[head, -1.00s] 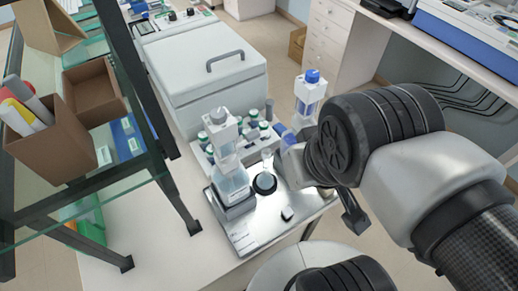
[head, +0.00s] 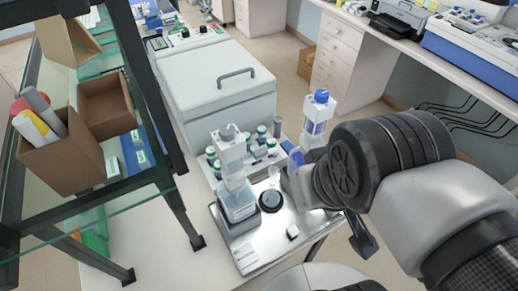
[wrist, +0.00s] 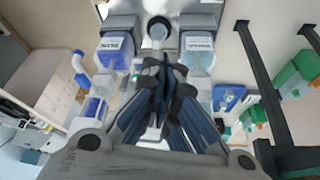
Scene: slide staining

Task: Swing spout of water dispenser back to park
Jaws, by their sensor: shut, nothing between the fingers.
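Two dispensers stand on a metal tray (head: 249,259). In the head view, the left dispenser (head: 232,160) has a pale cap and clear liquid; the right one (head: 317,118) has a blue cap, its lower part hidden by my arm. The wrist view shows a blue-tinted bottle (wrist: 116,57) on the left and a paler bottle (wrist: 198,57) on the right, with labels too small to read. My gripper (wrist: 165,75) is shut and empty, pointing between the bottles. Its tips are mostly hidden in the head view.
A small clear vessel (head: 273,177) is at a black round stand (head: 271,200) between the dispensers. Several capped bottles (head: 262,137) stand behind them. A glass shelf rack with a dark frame (head: 150,100) rises at left. A white lidded box (head: 215,85) stands behind.

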